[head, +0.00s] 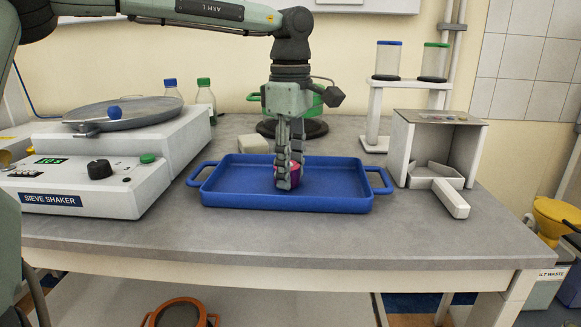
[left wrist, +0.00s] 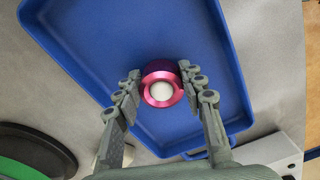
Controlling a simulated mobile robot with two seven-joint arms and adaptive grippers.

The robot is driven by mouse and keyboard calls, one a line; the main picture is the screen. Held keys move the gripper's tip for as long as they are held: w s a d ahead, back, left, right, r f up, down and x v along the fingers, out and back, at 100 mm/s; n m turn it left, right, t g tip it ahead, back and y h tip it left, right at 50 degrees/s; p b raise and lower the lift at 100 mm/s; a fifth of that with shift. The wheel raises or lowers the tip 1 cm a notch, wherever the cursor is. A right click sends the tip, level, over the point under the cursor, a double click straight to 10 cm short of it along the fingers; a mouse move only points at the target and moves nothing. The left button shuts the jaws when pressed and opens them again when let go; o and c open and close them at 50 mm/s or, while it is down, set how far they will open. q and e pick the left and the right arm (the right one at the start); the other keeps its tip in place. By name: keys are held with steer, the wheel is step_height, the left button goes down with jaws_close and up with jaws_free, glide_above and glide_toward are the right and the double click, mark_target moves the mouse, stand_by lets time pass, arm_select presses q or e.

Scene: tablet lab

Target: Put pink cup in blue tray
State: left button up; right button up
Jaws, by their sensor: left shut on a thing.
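The pink cup (head: 294,176) is between the fingers of my left gripper (head: 288,180), within the outline of the blue tray (head: 340,190). In the left wrist view, the cup (left wrist: 162,84) shows a shiny pink rim and a pale round middle, with the left gripper's fingertips (left wrist: 160,84) on either side of it. The gripper points down and is shut on the cup. The blue tray (left wrist: 80,30) lies under it in that view. I cannot tell whether the cup's base touches the tray floor. My right gripper is not in view.
A sieve shaker (head: 95,185) with a round pan stands left of the tray. A grey box-like stand (head: 436,145) is to the right. Behind the tray are a green pot (head: 312,107) and a pale block (head: 253,144). The tray is otherwise empty.

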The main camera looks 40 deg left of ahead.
arm_select(q)
steer(key=shift+f, duration=0.15)
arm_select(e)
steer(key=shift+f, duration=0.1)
arm_select(q)
steer(key=o, duration=1.2)
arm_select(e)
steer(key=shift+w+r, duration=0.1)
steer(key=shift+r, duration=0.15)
arm_select(q)
step_height(320, 180, up, 12)
steer(key=shift+r+p, duration=0.1)
steer(key=shift+p, duration=0.2)
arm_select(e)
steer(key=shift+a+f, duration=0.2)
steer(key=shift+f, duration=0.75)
